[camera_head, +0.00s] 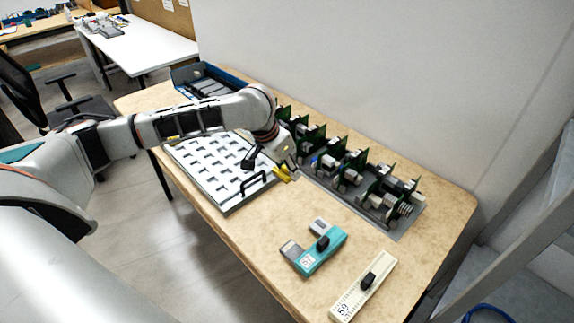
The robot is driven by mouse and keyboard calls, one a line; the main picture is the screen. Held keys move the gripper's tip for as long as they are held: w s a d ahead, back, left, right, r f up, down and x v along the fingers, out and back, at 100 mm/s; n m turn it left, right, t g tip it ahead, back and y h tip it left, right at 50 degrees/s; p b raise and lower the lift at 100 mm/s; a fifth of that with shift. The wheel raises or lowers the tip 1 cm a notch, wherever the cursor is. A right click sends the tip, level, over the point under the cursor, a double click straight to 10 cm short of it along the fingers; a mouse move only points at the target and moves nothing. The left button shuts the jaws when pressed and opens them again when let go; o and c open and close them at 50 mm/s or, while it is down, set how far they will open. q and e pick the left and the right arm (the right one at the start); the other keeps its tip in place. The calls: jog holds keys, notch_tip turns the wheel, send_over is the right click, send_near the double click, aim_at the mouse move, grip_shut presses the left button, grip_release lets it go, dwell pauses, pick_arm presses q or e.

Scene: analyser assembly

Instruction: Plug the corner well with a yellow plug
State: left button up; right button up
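A white tray (232,203) with rows of dark slots lies on the wooden table, with a black handle (254,184) at its near end. My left arm reaches over the tray from the left. My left gripper (287,168) is beyond the tray's right edge, pointing down. A small yellow piece (283,174) shows at its fingertips; I cannot tell whether it is gripped or what shape it has. Another small yellow spot (172,138) shows at the tray's far left edge. The arm hides part of the tray. My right gripper is not in view.
Green circuit boards with parts (355,170) stand in a row on a grey plate along the wall. A teal device (318,254) and a cream device (364,286) lie at the front right. A blue bin (190,73) is at the back. Bare table lies between tray and devices.

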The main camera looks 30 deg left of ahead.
pick_arm(q)
jog(key=shift+f+b, duration=0.35)
jog(key=shift+f, duration=6.1)
jog(key=o, duration=1.3)
